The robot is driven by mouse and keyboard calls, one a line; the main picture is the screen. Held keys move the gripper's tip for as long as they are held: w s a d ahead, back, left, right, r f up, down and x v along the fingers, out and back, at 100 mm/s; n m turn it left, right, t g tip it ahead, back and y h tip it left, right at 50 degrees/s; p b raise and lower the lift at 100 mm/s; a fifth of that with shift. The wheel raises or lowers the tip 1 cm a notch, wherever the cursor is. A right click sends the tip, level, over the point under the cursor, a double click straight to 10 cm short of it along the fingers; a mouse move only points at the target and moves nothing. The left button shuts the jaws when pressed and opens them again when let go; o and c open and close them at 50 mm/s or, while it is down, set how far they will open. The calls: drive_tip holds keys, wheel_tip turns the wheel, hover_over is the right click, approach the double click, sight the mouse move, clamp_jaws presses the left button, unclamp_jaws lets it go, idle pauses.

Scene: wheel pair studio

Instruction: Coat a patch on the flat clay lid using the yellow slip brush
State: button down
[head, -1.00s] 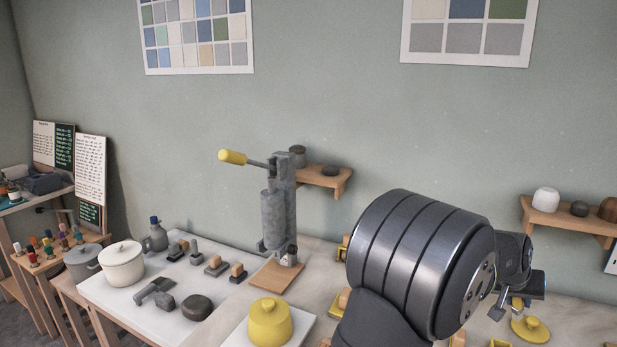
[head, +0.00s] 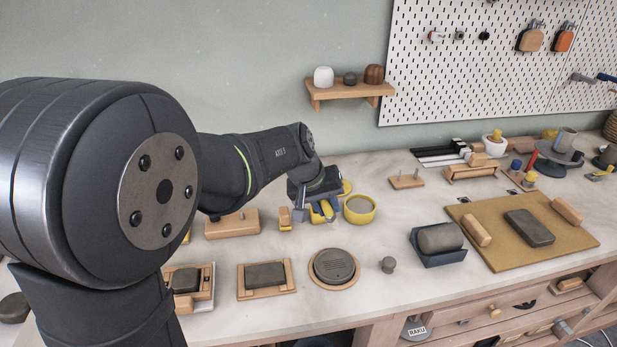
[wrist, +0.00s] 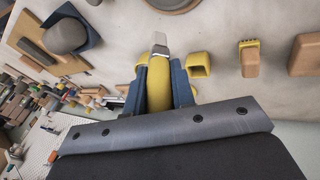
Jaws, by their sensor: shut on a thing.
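My gripper (head: 322,208) is low over the middle of the bench, its blue fingers shut on the yellow slip brush. In the wrist view the yellow brush (wrist: 158,85) sits between both fingers, its pale metallic end pointing away from my wrist. In the head view the brush is mostly hidden by the fingers. A round, grey clay disc with grooves on top, seemingly the flat lid (head: 334,267), lies on a round wooden board in front of the gripper, apart from it. A yellow bowl (head: 359,209) with grey contents stands just right of the gripper.
A yellow hollow holder (wrist: 199,66) and a wooden block with yellow bristles or ridges (wrist: 249,57) stand near the brush. Framed slabs (head: 265,276) lie left of the disc. A small grey knob (head: 388,265) and a blue tray (head: 440,259) with a grey cylinder stand right.

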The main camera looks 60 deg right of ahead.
drive_tip(key=shift+s+a, duration=0.75)
drive_tip(key=shift+a, duration=0.25)
wheel_tip(320, 180, down, 7)
drive_tip(key=shift+r, duration=0.1)
drive_tip(key=shift+s+a, duration=0.15)
drive_tip(key=shift+s, duration=0.05)
drive_tip(key=shift+s+a, duration=1.05)
drive_tip(key=shift+a, duration=0.05)
drive_tip(key=shift+w, duration=0.1)
drive_tip(key=shift+w+d, duration=0.55)
drive_tip(key=shift+d, duration=0.1)
